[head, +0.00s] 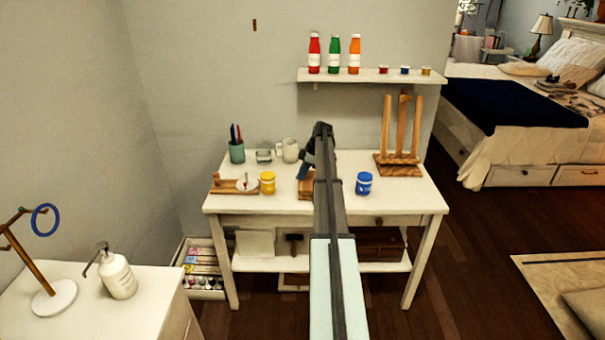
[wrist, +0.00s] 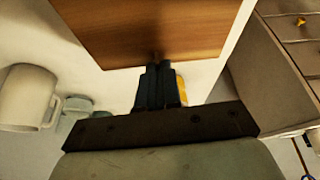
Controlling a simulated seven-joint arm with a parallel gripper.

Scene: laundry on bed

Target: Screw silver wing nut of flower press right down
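A brown wooden board (wrist: 150,25), probably part of the flower press, fills the top of the wrist view. In the head view a wooden block (head: 306,188) on the white table shows beside my arm, which hides most of it. My gripper (wrist: 159,66) has its dark fingers close together, with nothing visible between them. Their tips overlap the board's near edge in the wrist view; I cannot tell whether they touch it. In the head view my gripper (head: 303,174) is just above the block, partly hidden by my arm. I cannot make out the silver wing nut in either view.
On the white table (head: 235,205) stand a yellow jar (head: 267,183), a blue jar (head: 363,184), a white mug (head: 290,150), a pencil cup (head: 237,152) and a wooden stand (head: 400,140). A shelf (head: 365,76) with bottles hangs above.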

